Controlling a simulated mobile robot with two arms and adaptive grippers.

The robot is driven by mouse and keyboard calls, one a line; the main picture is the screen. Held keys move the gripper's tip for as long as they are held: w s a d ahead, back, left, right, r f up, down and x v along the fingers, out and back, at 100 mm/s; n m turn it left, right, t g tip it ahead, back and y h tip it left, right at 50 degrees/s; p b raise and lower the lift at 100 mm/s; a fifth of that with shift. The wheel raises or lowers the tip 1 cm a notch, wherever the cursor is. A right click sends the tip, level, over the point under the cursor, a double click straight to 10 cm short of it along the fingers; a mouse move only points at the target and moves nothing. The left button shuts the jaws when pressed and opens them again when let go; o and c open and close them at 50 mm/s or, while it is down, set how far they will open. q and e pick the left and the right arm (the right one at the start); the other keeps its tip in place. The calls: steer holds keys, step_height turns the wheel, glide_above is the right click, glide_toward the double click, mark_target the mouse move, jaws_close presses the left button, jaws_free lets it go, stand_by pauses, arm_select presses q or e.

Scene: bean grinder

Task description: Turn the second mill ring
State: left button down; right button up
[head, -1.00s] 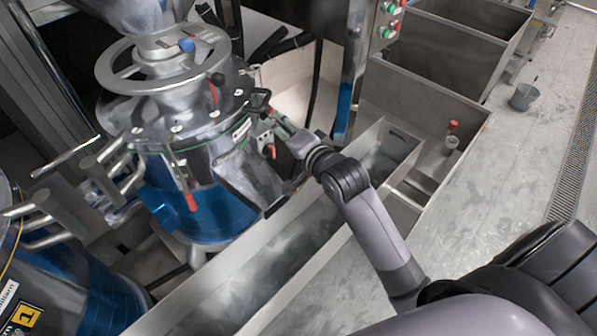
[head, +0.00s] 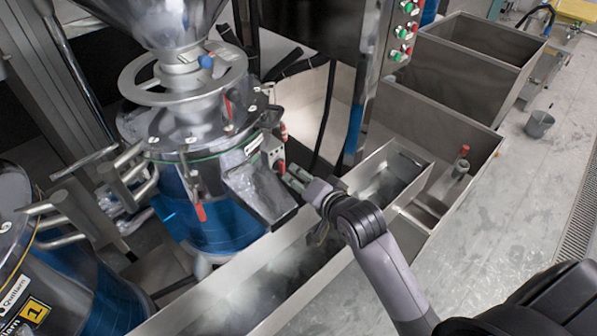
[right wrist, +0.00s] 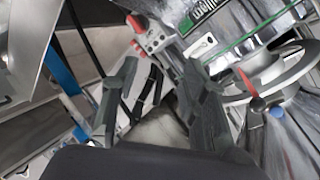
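The mill in the middle of the head view has a blue lower body (head: 222,222). Its silver ring (head: 175,99) circles the neck under the hopper, with a blue knob (head: 206,62) near it. The ring also shows at the right of the right wrist view (right wrist: 240,98). My right gripper (head: 290,178) is beside the mill's right side, lower than the ring and apart from it. In the right wrist view its two dark fingers (right wrist: 158,88) are spread, with nothing held between them. My left gripper is out of view.
A mill labelled 1 (head: 30,310) stands at the lower left. A red-knobbed bracket (head: 274,150) and a sloping chute (head: 262,192) stick out near my right gripper. A long metal trough (head: 270,285) runs below. A button panel (head: 404,30) stands behind.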

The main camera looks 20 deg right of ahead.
steer(key=w+r+m+t, duration=0.2)
steer(key=r, duration=0.3)
steer(key=w+a+r+m+t+h+p, duration=0.1)
steer(key=w+r+m, duration=0.1)
steer(key=r, duration=0.3)
steer(key=w+r+m+t+p, duration=0.1)
steer(key=w+r+m+t, duration=0.1)
steer(key=r, duration=0.4)
steer(key=shift+w+a+m+t+h, duration=0.3)
steer(key=shift+w+m, duration=0.1)
steer(key=shift+w, duration=0.1)
steer(key=c, duration=0.6)
steer(key=w+p, duration=0.1)
steer(key=w, duration=0.3)
steer(key=w+p, duration=0.1)
steer(key=w, duration=0.3)
steer(key=shift+w+d+r+p, duration=0.2)
steer(key=shift+w+p, duration=0.15)
steer(key=shift+w, duration=0.05)
jaws_close()
steer(key=a, duration=0.1)
steer(key=a+p, duration=0.1)
steer(key=a+f, duration=0.1)
steer(key=shift+s+a+p, duration=0.3)
steer(key=shift+a+p, duration=0.05)
steer(key=shift+d, duration=0.1)
